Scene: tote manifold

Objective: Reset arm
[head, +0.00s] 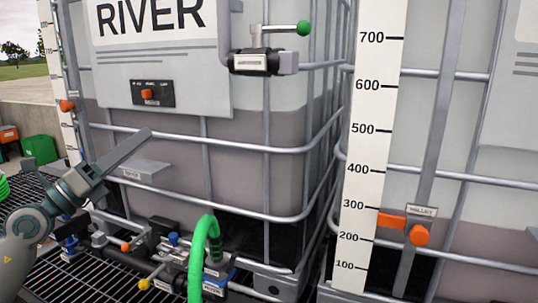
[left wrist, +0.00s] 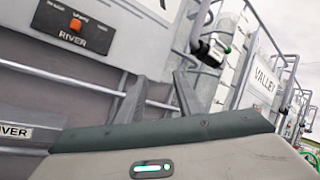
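My left gripper (head: 122,156) reaches in from the left, in front of the tank marked RIVER (head: 200,85). In the left wrist view its two fingers (left wrist: 158,92) stand apart with nothing between them. No contact with the tank is clear. The RIVER panel with an orange knob (head: 147,94) also shows in the left wrist view (left wrist: 76,25). My right gripper is in neither view.
A green hose (head: 205,245) arches up among the valves and pipes low at the front, above a dark floor grating (head: 85,283). A white level scale (head: 370,150) stands at right, beside an orange knob labelled VALLEY (head: 419,235). Metal cage bars surround the tanks.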

